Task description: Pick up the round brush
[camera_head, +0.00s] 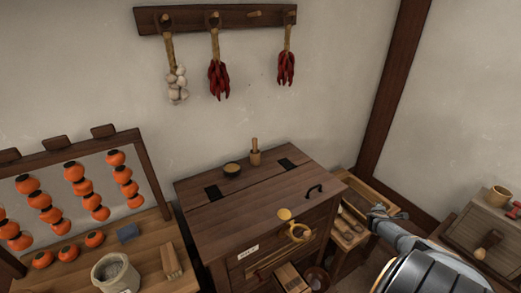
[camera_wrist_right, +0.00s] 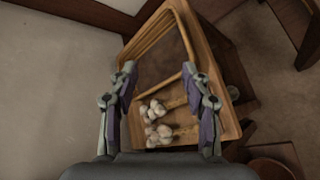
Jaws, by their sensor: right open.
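My right gripper (camera_head: 384,213) reaches in from the lower right in the head view, over a wooden tray (camera_head: 372,191) beside the dark chest. In the right wrist view its two fingers (camera_wrist_right: 158,68) are spread apart over the tray (camera_wrist_right: 226,110), with nothing between their tips. A small upright wooden piece with a thin handle (camera_head: 255,153) stands on the chest's top. It may be the round brush or a mortar with a pestle; I cannot tell. I see no clearly recognisable round brush. My left gripper is not in view.
The tray holds garlic bulbs (camera_wrist_right: 157,132). At left, a bench holds orange persimmons (camera_head: 94,239), a pot (camera_head: 115,273) and a wooden block (camera_head: 171,260). A box (camera_head: 486,240) stands at right.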

